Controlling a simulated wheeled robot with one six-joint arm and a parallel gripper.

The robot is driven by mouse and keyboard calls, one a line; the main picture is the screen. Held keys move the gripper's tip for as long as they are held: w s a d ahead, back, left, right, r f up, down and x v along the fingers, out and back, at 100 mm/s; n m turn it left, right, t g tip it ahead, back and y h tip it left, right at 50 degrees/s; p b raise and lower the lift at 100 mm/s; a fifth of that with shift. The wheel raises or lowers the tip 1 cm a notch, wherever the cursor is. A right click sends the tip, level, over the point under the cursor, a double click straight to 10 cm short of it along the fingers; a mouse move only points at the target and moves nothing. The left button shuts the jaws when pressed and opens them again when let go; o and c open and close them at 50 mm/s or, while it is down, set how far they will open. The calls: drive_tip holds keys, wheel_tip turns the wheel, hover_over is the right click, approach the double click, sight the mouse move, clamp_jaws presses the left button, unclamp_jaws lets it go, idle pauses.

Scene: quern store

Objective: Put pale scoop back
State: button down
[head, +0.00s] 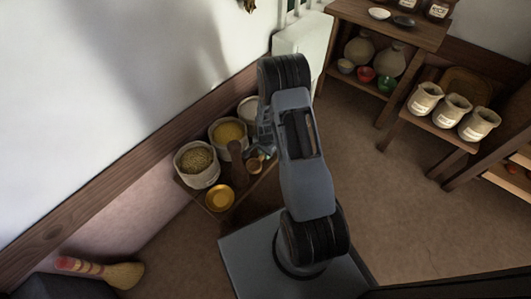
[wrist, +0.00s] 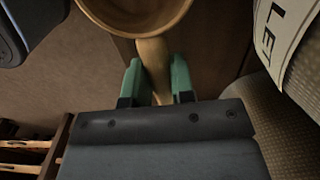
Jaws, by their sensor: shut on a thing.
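My gripper (wrist: 154,80) has green fingers and is shut on the handle of the pale wooden scoop (wrist: 153,62). The scoop's round bowl shows at the top edge of the wrist view, cut off by the frame. In the head view my gripper (head: 262,147) is beside the sacks, over the low wooden stand, partly hidden by my arm. The small pale scoop (head: 256,162) shows just below it there. I cannot tell whether the scoop touches the stand.
Open sacks of grain (head: 197,165) and yellow meal (head: 229,134) stand by the wall. A lettered sack (wrist: 285,35) is right of my gripper. A shelf unit (head: 385,25) stands at back right.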

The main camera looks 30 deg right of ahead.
drive_tip(key=c, duration=1)
unclamp_jaws()
drive_tip(key=shift+f, duration=0.1)
wheel_tip(320, 180, up, 12)
drive_tip(key=p, duration=0.5)
